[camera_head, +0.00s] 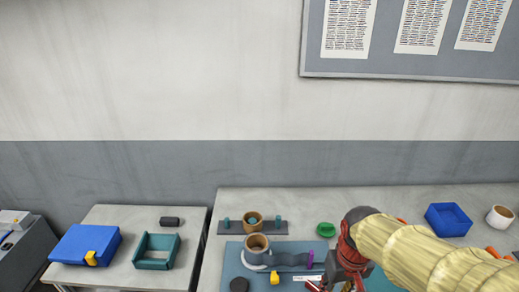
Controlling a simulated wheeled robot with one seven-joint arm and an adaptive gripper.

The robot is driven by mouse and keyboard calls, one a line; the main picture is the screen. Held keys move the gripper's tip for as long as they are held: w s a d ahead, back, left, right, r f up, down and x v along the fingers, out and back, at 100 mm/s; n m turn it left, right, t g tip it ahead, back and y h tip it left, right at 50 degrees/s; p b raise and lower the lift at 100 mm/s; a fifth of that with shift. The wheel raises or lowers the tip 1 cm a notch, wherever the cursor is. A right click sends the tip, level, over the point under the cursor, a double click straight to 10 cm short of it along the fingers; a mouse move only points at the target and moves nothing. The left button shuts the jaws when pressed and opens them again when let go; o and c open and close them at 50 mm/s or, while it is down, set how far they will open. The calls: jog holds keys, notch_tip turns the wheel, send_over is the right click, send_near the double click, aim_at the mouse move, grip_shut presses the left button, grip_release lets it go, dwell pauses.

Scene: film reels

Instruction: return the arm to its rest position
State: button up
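My arm in its pale yellow sleeve (425,255) reaches in from the lower right over the long table. Its dark red and black wrist ends in my gripper (338,284), which points down at the lower edge of the picture. The fingertips are small and partly cut off, so I cannot tell whether they are open or shut or hold anything. A blue-grey mat (234,263) lies under and beside the gripper.
Left of the gripper stand a tan reel (256,243), a yellow block (275,278) and a black disc (239,285). A green piece (326,229) lies behind. A blue tray (448,220) and a cup (500,217) stand right. The left table holds a blue box (84,243) and green tray (156,264).

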jog(key=s+r+m+t+b, duration=0.1)
jog(key=s+r+t+b, duration=0.2)
jog(key=s+r, duration=0.5)
jog(key=shift+s+r+t, duration=0.2)
jog(key=shift+t, duration=0.6)
jog(key=shift+o, duration=0.4)
